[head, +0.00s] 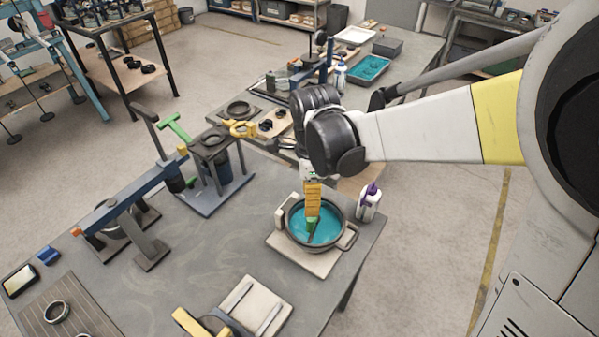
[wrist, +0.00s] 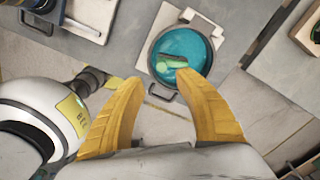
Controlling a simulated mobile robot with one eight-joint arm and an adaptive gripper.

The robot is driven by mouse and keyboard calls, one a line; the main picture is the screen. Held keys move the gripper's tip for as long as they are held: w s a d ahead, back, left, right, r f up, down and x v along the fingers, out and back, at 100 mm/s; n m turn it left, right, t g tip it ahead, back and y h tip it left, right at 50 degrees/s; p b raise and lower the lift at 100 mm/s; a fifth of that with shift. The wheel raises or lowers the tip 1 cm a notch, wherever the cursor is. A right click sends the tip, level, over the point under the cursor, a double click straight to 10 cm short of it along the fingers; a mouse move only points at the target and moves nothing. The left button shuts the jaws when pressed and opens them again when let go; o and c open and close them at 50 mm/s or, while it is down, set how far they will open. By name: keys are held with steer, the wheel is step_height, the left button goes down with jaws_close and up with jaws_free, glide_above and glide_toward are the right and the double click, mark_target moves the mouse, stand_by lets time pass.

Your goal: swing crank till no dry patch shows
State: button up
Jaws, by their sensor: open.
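A dark round pan (head: 343,236) with side handles holds teal liquid (head: 325,231) and sits on a pale square board (head: 290,258) near the table's right edge. A green piece (head: 311,225) lies in the liquid; in the wrist view (wrist: 172,64) it shows with a dark bar across it. I cannot tell whether this is the crank, and no dry patch stands out. My gripper (head: 313,210) points down over the pan, its orange fingers partly covering it. In the wrist view, my gripper (wrist: 158,82) is open and empty, with the pan just beyond the fingertips.
A white bottle with a purple cap (head: 369,203) stands right of the pan. A blue lever frame (head: 130,197) and a stand with a green T-handle (head: 176,128) are to the left. A pale block tray (head: 255,305) lies in front. Bare table (head: 215,235) lies between.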

mark_target(310, 219)
steer(key=f+b, duration=0.1)
steer(key=f, duration=0.4)
steer(key=f+b, duration=0.1)
steer(key=f, duration=0.3)
steer(key=shift+w+d+f, duration=0.1)
steer(key=shift+w+f, duration=0.1)
steer(key=shift+f, duration=0.15)
jaws_close()
